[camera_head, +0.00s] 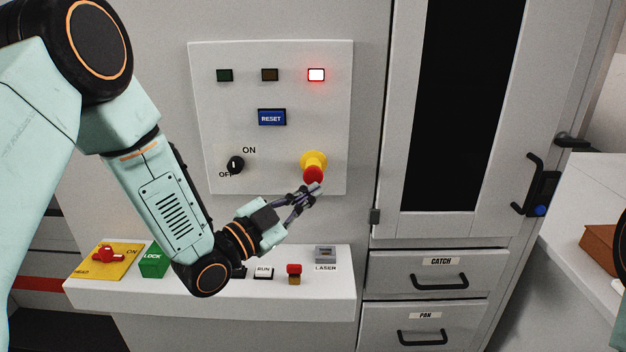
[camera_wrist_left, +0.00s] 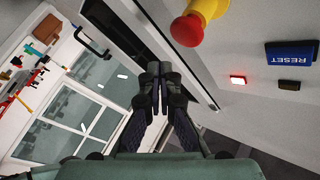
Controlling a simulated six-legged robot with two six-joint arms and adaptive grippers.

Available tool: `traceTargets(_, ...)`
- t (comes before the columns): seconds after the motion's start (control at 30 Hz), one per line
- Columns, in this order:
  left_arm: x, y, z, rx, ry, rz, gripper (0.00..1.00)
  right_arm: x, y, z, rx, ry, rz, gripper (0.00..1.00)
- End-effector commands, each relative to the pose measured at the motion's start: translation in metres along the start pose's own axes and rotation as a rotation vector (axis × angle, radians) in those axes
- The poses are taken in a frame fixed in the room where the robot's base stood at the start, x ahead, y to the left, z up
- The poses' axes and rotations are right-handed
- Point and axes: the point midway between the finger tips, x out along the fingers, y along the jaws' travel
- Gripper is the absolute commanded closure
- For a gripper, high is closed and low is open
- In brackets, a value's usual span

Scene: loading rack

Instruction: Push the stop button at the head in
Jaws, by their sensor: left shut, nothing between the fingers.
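The stop button (camera_head: 313,174) is a red mushroom head on a yellow collar (camera_head: 314,158), on the lower right of the white wall panel (camera_head: 270,185). In the left wrist view the red button (camera_wrist_left: 187,30) stands out near the top, beyond my fingers and a little to the right. My left gripper (camera_head: 316,188) is shut and empty, its tips just below the button in the head view. Whether the tips touch it cannot be told there; in the left wrist view the shut fingers (camera_wrist_left: 160,70) appear apart from it. My right gripper is not in view.
The panel carries a lit red lamp (camera_head: 316,75), two dark lamps, a blue RESET button (camera_head: 272,117) and an ON/OFF knob (camera_head: 236,164). Below, a white ledge (camera_head: 330,285) holds several switches and a green LOCK block (camera_head: 153,262). A cabinet (camera_head: 440,230) stands right.

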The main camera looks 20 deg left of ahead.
Motion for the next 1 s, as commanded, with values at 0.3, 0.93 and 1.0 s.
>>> traceTargets(0.3,-0.019,0.014,-0.014,-0.001,0.0,0.001,1.0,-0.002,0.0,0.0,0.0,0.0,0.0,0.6)
traceTargets(0.93,-0.028,0.028,0.007,-0.149,-0.123,0.033,1.0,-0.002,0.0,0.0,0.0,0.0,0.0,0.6)
traceTargets(1.0,-0.041,0.044,0.038,-0.279,-0.282,0.047,1.0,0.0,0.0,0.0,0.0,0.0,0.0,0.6)
